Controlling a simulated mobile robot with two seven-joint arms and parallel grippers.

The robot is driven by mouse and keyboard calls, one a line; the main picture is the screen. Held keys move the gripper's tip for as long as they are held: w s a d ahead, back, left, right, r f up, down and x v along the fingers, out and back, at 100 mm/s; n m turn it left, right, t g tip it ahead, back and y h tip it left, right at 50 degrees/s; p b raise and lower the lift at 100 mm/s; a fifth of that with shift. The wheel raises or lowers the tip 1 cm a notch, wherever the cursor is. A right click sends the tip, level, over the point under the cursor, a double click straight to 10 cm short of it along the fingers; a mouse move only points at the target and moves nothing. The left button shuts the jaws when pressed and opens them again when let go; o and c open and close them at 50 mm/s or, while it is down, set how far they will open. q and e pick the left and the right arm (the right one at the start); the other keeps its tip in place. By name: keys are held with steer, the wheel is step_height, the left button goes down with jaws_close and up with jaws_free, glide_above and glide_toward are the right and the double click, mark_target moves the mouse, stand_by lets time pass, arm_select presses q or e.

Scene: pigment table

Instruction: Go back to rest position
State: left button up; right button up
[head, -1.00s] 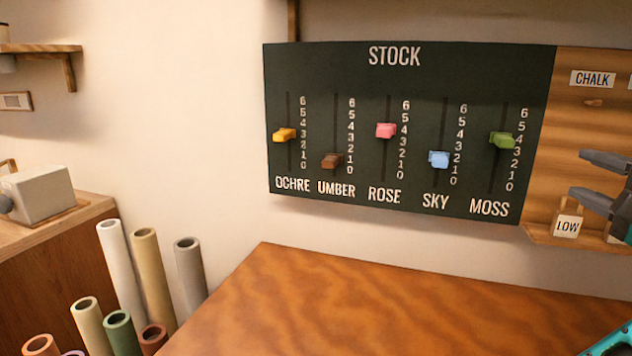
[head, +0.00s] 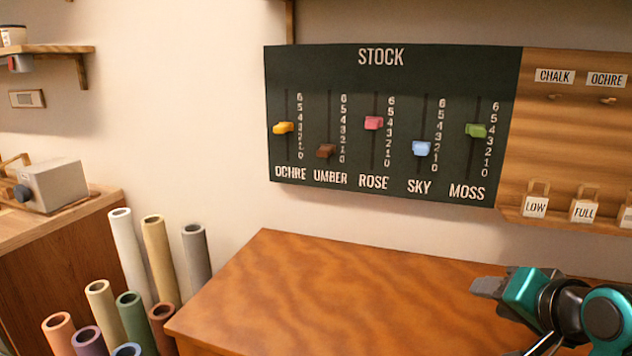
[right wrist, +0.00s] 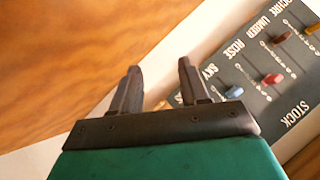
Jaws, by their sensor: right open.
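My right gripper (head: 488,287) is over the right part of the wooden table (head: 330,290) in the head view, well below and apart from the stock board. In the right wrist view its two dark fingers (right wrist: 160,85) are spread with nothing between them. The dark stock board (head: 385,75) hangs on the wall. Its sliders are ochre (head: 283,128) near 3, umber (head: 325,151) near 0 to 1, rose (head: 373,123) near 4, sky (head: 421,149) near 2 and moss (head: 476,130) near 4. My left gripper is not in view.
A wooden panel (head: 570,130) right of the board has pegs, CHALK and OCHRE labels, and small tags LOW (head: 535,207) and FULL (head: 584,211) on its ledge. Several upright coloured tubes (head: 160,258) stand left of the table. The visible tabletop is bare.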

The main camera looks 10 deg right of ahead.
steer(key=s+a+f+n+g+y, duration=0.1)
steer(key=s+a+f+n+g, duration=0.3)
steer(key=s+a+f+n, duration=0.45)
steer(key=s+a+f+n+g, duration=0.3)
steer(key=s+a+f+g, duration=0.15)
steer(key=s+f, duration=0.7)
steer(key=w+a+f+t+y+p, duration=0.1)
steer(key=w+a+f+t, duration=0.2)
steer(key=w+f+t, duration=0.5)
steer(key=shift+w+a+f+y, duration=0.2)
steer(key=shift+w+f+y, duration=0.25)
steer(key=shift+w, duration=0.4)
steer(key=shift+w+a+n, duration=0.1)
steer(key=shift+n, duration=0.15)
